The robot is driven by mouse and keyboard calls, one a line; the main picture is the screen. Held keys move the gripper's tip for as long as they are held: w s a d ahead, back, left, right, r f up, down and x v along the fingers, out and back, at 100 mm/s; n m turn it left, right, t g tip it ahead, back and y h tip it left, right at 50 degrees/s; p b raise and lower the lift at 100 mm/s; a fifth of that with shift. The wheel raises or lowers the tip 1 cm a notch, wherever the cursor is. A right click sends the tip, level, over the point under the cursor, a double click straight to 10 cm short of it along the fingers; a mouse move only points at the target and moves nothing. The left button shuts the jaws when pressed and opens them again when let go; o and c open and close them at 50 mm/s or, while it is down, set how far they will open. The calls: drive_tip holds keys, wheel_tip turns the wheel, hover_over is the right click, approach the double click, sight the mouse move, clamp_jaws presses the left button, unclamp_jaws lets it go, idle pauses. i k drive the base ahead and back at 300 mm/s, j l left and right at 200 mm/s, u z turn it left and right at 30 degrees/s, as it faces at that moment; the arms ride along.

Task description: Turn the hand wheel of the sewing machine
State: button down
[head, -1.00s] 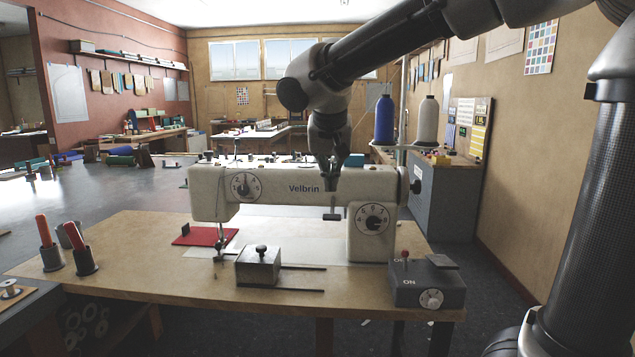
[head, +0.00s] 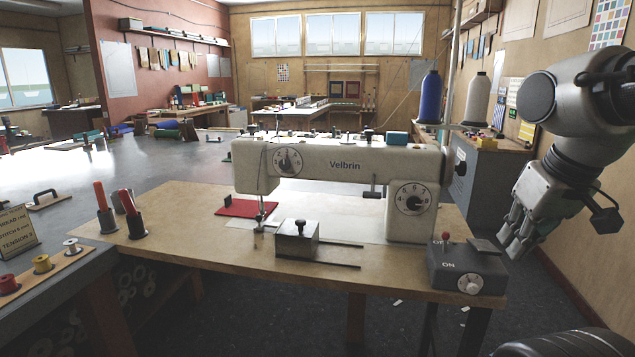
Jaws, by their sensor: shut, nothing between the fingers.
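The white sewing machine (head: 310,165), marked Velbrin, stands on a wooden table. Its dark hand wheel (head: 461,167) shows at the right end of the arm, seen nearly edge-on. My gripper (head: 512,243) hangs to the right of the machine, past the table's right edge, with its fingers pointing down and left. It is shut and empty, and apart from the wheel, lower in the picture.
A dark control box (head: 466,267) with a red lever and a knob sits at the table's front right corner. Blue (head: 430,98) and white (head: 476,100) thread cones stand behind the machine. Red-handled tools (head: 103,200) stand in cups at left. The floor below my gripper looks clear.

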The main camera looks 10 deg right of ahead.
sight(450, 168)
drive_tip(key=l+u, duration=0.4)
drive_tip(key=l, duration=1.8)
drive_tip(key=l+z, duration=0.35)
drive_tip(key=l, duration=0.25)
